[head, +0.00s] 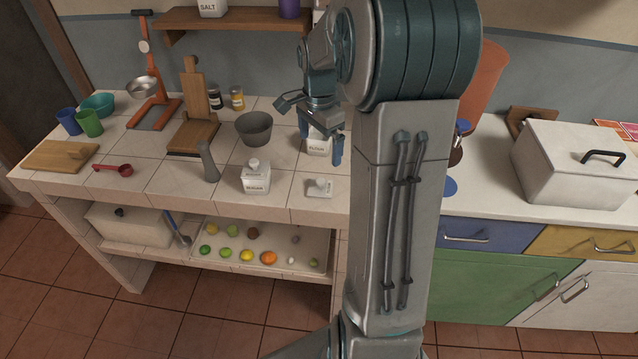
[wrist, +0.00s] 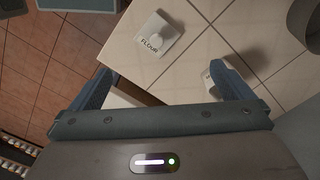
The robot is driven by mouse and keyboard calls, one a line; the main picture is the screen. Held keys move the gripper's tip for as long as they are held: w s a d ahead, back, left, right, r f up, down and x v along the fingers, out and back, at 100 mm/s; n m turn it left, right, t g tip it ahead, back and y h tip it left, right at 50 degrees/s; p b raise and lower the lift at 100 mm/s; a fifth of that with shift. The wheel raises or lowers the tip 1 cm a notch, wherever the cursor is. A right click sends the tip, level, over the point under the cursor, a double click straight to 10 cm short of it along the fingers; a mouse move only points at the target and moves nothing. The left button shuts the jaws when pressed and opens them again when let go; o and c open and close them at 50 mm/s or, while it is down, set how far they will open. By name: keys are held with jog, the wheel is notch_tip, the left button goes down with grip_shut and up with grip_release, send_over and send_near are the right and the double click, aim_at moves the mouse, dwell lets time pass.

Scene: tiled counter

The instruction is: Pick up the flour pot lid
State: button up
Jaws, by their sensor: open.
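The flour pot lid (head: 320,187) looks like a small white square piece with a knob, lying near the counter's front edge. In the wrist view, a white square piece with a round knob and the word FLOUR (wrist: 157,40) appears to be this lid, beyond the fingertips. A white pot marked FLOUR (head: 319,148) stands behind it in the head view, partly covered by my gripper (head: 321,143). My gripper is open, with nothing held. In the wrist view its fingers (wrist: 161,70) are wide apart; a white object (wrist: 216,78) is partly hidden by the right finger.
A white sugar pot (head: 256,178) stands left of the lid. A grey pestle (head: 208,162) and grey bowl (head: 254,128) are farther left and back. A red scoop (head: 113,169) lies near the front. Bare tile surrounds the lid; the floor drops away beyond the front edge.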

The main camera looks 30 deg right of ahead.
aim_at(321, 180)
notch_tip(321, 180, down, 8)
jog(key=shift+r, duration=0.2)
jog(key=shift+s+f+p, duration=0.15)
jog(key=shift+f+p, duration=0.3)
jog(key=shift+f, duration=0.85)
jog(key=shift+s+f+p, duration=0.1)
jog(key=shift+f+p, duration=0.3)
jog(key=shift+f, duration=0.9)
jog(key=c, duration=0.9)
